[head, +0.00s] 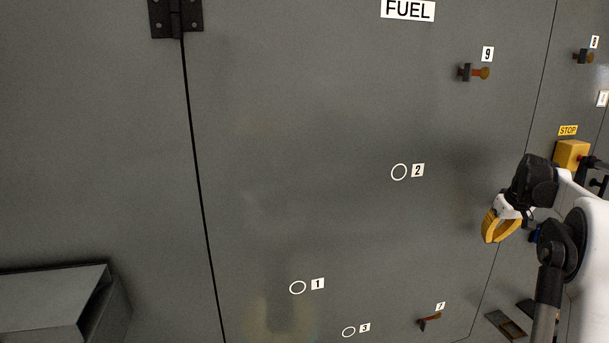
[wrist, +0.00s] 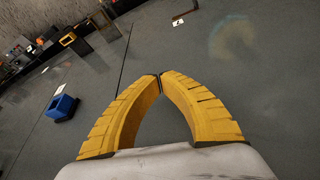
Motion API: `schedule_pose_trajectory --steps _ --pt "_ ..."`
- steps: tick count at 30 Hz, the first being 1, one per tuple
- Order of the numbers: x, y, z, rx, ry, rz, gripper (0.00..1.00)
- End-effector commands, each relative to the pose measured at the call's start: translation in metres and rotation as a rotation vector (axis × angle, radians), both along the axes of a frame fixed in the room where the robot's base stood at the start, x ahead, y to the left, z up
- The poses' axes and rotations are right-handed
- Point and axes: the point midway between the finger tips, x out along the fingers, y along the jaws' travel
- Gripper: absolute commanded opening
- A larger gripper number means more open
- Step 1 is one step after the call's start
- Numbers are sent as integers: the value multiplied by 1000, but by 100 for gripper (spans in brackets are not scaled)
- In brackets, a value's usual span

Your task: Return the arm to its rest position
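My gripper (head: 500,227) has yellow curved fingers and is at the right side of the head view, in front of the grey enclosure panel (head: 300,130). In the wrist view my gripper (wrist: 159,76) has its fingertips meeting, with nothing between them. The fingers bow apart lower down, leaving an empty gap. My white and black arm comes in from the right edge of the head view and is bent.
Latch 9 (head: 474,73) and latch 7 (head: 429,321) stick out of the panel. A yellow stop box (head: 571,155) is just behind my wrist at the right. A grey box (head: 60,305) juts out at lower left. A blue socket (wrist: 62,107) shows in the wrist view.

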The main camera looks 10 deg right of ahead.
Motion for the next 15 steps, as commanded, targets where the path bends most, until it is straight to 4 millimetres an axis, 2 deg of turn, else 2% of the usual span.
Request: schedule_pose_trajectory --steps 1,5,6,8,9,11,12,15 --pt "0 37 7 -5 -5 13 0" --pt "-11 124 26 -19 -28 28 0" --pt "-18 150 30 -23 -36 32 0" --pt "-31 188 33 -28 -49 39 0" --pt "-41 212 34 -30 -58 44 0" --pt "-59 248 32 -34 -72 52 0" --pt "-73 271 29 -35 -82 58 0" --pt "-110 323 17 -37 -108 73 0"
